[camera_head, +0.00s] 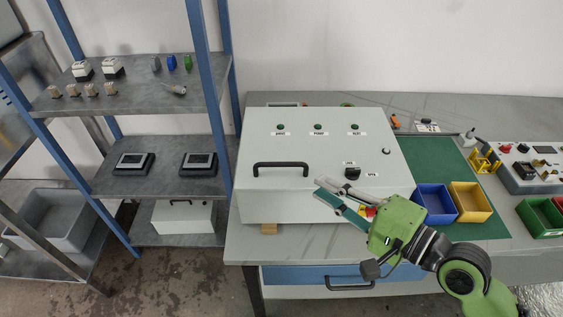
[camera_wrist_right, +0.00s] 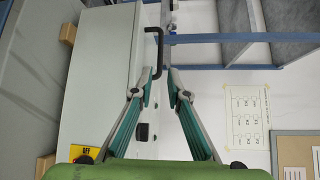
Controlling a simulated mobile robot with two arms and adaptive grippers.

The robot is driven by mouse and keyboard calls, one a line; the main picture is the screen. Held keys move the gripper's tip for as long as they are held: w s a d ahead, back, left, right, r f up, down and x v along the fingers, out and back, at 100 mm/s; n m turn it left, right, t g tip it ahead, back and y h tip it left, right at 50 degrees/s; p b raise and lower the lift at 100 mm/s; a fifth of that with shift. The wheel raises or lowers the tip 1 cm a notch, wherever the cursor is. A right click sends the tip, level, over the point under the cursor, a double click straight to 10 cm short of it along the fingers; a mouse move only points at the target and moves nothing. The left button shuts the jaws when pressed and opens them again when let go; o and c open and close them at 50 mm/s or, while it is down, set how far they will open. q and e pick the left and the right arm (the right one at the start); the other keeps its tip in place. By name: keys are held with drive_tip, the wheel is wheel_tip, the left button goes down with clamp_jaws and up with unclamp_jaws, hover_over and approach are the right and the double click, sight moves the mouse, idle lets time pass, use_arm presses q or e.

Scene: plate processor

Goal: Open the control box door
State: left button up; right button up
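The control box (camera_head: 310,205) is a light grey box on the workbench. Its door (camera_head: 300,150) faces up and looks shut. The door carries a black bar handle (camera_head: 281,165) on its left and a black rotary knob (camera_head: 352,173) on its right. My right gripper (camera_head: 319,188) is over the front of the box, between handle and knob, and is open with nothing between its fingers. In the right wrist view the open fingertips (camera_wrist_right: 160,85) point toward the handle (camera_wrist_right: 157,52), apart from it; the knob (camera_wrist_right: 142,132) is beside the left finger. My left gripper is in neither view.
Blue (camera_head: 434,203) and yellow (camera_head: 470,201) bins stand right of the box on a green mat (camera_head: 432,160). A shelf rack (camera_head: 150,180) with small devices stands close on the left. A blue drawer (camera_head: 345,275) is below the benchtop.

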sight(284, 166)
drive_tip(key=p+x, duration=0.2)
drive_tip(key=x, duration=0.9)
drive_tip(key=shift+a, duration=0.15)
drive_tip(key=shift+w+a+f, duration=0.2)
drive_tip(key=shift+w+a, duration=0.3)
drive_tip(key=shift+w, duration=0.05)
clamp_jaws()
